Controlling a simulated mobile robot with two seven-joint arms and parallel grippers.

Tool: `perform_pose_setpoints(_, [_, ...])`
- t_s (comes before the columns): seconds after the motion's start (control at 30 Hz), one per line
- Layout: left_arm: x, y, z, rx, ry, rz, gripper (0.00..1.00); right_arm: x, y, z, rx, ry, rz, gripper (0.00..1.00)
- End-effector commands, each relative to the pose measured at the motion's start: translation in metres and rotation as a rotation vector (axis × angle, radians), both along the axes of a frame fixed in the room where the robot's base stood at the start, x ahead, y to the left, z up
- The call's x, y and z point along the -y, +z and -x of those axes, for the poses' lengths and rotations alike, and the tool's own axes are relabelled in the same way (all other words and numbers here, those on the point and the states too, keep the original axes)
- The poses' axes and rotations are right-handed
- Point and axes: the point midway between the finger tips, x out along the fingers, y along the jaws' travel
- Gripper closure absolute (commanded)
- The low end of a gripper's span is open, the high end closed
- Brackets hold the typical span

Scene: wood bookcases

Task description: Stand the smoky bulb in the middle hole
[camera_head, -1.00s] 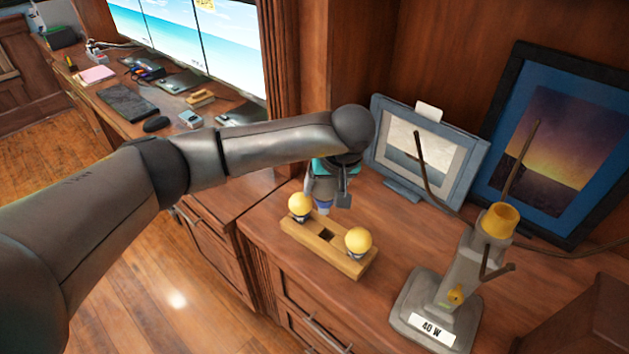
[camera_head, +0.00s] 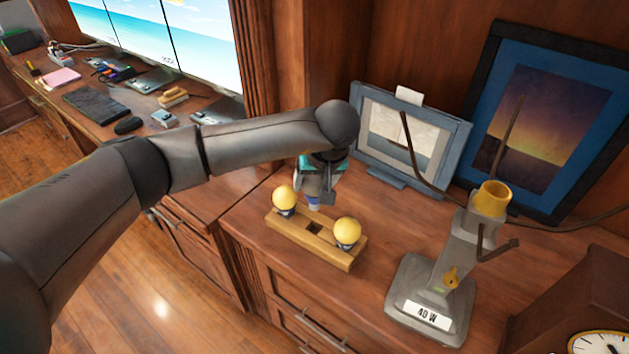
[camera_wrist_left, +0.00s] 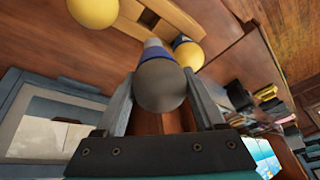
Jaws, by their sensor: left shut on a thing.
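My left gripper (camera_head: 318,198) is shut on the smoky bulb. In the left wrist view the bulb (camera_wrist_left: 160,84) is a dark grey globe with a blue collar and a pale base pointing away from me, between the two fingers (camera_wrist_left: 162,105). In the head view the gripper mostly hides the bulb; its blue collar shows just behind the wooden block (camera_head: 335,258). The block has an empty square middle hole (camera_head: 313,228). A yellow bulb (camera_head: 285,198) stands in its left end and another yellow bulb (camera_head: 347,232) in its right end. My right gripper is not in view.
A grey lamp stand (camera_head: 437,285) with a yellow socket and a "40 W" label stands right of the block. Behind are a small framed picture (camera_head: 412,140) and a large blue framed picture (camera_head: 545,120). A clock (camera_head: 598,343) shows at bottom right. The cabinet top before the pictures is partly clear.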

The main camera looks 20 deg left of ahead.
Motion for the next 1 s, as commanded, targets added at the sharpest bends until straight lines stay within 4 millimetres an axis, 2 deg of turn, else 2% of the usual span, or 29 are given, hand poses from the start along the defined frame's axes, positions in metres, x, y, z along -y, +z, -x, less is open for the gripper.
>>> perform_pose_setpoints(0.67, [0.0,-0.055,0.0,0.0,0.002,0.001,0.58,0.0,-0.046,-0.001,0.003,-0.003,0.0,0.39])
perform_pose_setpoints(1.0, [0.0,-0.067,0.0,0.001,0.001,0.001,0.58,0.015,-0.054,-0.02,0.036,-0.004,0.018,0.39])
